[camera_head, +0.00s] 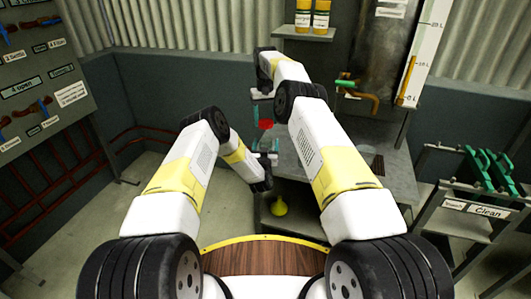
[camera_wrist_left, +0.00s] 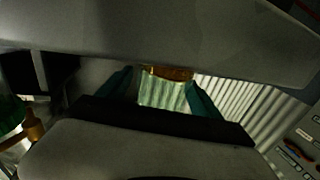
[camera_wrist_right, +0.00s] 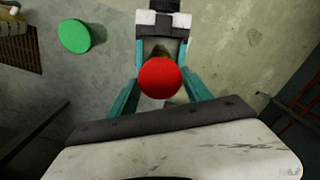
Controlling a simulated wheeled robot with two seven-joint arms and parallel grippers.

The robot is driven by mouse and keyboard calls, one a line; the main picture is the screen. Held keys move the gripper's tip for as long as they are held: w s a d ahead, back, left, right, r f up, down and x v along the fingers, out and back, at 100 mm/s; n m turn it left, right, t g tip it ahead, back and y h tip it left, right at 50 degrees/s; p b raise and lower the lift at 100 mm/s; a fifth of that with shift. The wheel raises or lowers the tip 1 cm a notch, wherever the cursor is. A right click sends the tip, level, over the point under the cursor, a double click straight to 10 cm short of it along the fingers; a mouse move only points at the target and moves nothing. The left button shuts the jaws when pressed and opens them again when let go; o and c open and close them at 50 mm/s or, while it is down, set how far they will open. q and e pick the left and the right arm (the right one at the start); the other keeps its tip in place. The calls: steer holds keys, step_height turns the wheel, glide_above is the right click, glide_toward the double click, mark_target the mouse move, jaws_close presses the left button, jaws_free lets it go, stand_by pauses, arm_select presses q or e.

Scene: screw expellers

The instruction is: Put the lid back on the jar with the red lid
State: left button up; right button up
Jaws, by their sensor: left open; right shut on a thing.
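The red lid (camera_wrist_right: 160,78) is between the teal fingers of my right gripper (camera_wrist_right: 164,84), which is shut on it and points down. The red lid also shows small in the head view (camera_head: 265,125), under the right gripper. My left gripper (camera_wrist_left: 165,90) is open. Between its fingers is a pale, see-through shape with an orange band at its top; it looks like a glass jar, but I cannot be sure. In the right wrist view, my left gripper's white and black body lies just beyond the lid. Any contact between lid and jar is hidden.
A grey table (camera_head: 310,172) stands below the arms, with a metal machine (camera_head: 365,45) behind. A rack marked "Clean" (camera_head: 488,211) is at right. A yellow-green object (camera_head: 279,206) sits low.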

arm_select(q)
jaws_close()
arm_select(e)
steer(key=shift+f, duration=2.5)
steer(key=shift+f, duration=0.9)
steer(key=shift+f, duration=0.55)
